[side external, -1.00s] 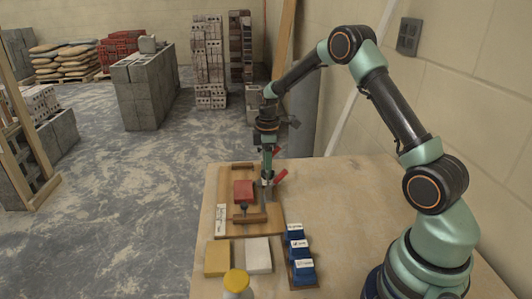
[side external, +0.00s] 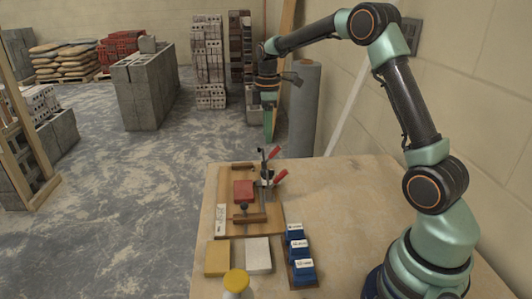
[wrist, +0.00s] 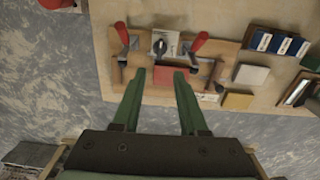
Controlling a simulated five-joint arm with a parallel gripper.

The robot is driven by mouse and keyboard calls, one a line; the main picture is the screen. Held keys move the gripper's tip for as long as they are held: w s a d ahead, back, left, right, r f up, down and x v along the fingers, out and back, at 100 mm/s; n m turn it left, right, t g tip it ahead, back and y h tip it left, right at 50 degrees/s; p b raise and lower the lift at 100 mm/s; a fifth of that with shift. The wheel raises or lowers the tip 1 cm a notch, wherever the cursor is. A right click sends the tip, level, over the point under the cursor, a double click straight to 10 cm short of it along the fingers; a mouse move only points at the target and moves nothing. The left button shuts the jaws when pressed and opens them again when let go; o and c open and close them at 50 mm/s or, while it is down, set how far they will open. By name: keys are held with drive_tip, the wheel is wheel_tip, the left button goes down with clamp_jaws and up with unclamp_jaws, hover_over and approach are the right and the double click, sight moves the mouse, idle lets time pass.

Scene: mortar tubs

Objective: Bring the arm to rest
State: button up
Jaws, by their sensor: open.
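My gripper (side external: 269,128) hangs in the air above the far end of the wooden table (side external: 350,200), pointing down. In the wrist view its two green fingers (wrist: 162,80) are spread apart with nothing held between them. Below it, on the table, is a wooden board (side external: 230,230) with a red block (side external: 243,191) on it and a clamp with red handles (side external: 279,177). The wrist view shows two red handles, one on the left (wrist: 122,33) and one on the right (wrist: 199,43). The gripper is apart from all of these.
A yellow block (side external: 217,259), a white block (side external: 258,255) and a row of blue labelled tubs (side external: 299,253) stand nearer the camera, beside a yellow-topped container (side external: 236,283). The table's right part is bare. A wall stands close at right; a grey roll (side external: 304,108) stands behind the table.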

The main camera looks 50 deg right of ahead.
drive_tip(key=shift+r, duration=0.15)
drive_tip(key=s+a+r+m+t, duration=0.3)
drive_tip(key=s+a+r+m, duration=0.1)
drive_tip(key=s+a+r, duration=0.4)
drive_tip(key=s+a+m+t, duration=0.2)
drive_tip(key=s+a+m, duration=0.3)
drive_tip(key=s, duration=0.5)
drive_tip(key=shift+s+a+f+t, duration=0.15)
drive_tip(key=shift+a+f+t, duration=0.15)
drive_tip(key=shift+a, duration=0.35)
